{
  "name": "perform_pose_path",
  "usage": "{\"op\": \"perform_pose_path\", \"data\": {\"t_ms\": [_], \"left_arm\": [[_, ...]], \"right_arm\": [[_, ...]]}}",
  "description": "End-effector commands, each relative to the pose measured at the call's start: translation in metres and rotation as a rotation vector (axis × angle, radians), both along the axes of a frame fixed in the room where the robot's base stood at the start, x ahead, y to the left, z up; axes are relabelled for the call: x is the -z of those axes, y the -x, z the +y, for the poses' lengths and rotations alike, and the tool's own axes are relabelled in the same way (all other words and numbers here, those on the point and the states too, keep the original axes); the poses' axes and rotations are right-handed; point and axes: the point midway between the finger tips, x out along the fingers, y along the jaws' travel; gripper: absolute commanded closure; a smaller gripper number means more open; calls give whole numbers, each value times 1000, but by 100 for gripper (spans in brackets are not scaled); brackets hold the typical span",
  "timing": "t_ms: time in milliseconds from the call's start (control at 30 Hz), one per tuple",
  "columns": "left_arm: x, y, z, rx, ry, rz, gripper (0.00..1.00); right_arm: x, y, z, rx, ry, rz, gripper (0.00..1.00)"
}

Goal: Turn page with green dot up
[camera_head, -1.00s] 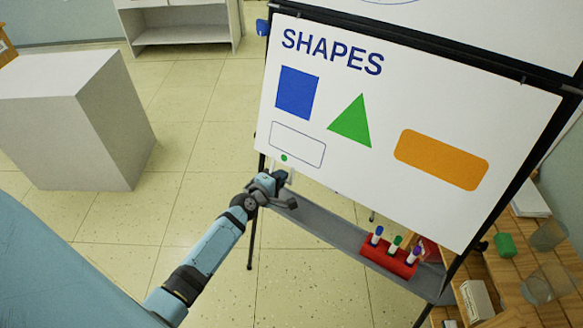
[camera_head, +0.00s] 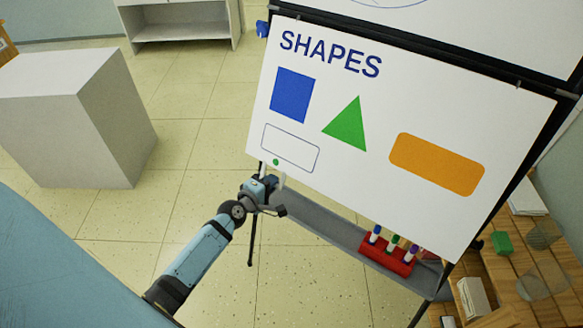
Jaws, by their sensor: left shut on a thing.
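The page (camera_head: 345,165) hangs on a dark-framed easel and shows the word SHAPES, a blue square, a green triangle, an orange rounded rectangle and an empty outlined rectangle. A small green dot (camera_head: 276,162) is at its lower left corner. My left gripper (camera_head: 278,184) is at that corner, just below the dot, shut on the page's lower edge. The fingertips are small and partly hidden at the page. My right gripper is not in view.
A grey tray (camera_head: 315,228) runs below the page and carries a red marker holder (camera_head: 387,258) with several markers. A wooden table (camera_head: 507,272) with a green block (camera_head: 501,243) stands at the lower right. A large pale box (camera_head: 75,120) stands at left; floor lies between.

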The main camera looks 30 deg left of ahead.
Motion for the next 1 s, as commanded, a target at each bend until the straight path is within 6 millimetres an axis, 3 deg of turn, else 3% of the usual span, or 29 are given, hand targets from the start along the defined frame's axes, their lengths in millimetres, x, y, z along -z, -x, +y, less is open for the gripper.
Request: {"op": "perform_pose_path", "data": {"t_ms": [733, 1000], "left_arm": [[-40, 57, 5, -2, -3, -10, 99], [-44, 65, 6, -2, -3, -10, 100]], "right_arm": [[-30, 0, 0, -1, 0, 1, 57], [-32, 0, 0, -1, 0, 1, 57]]}}
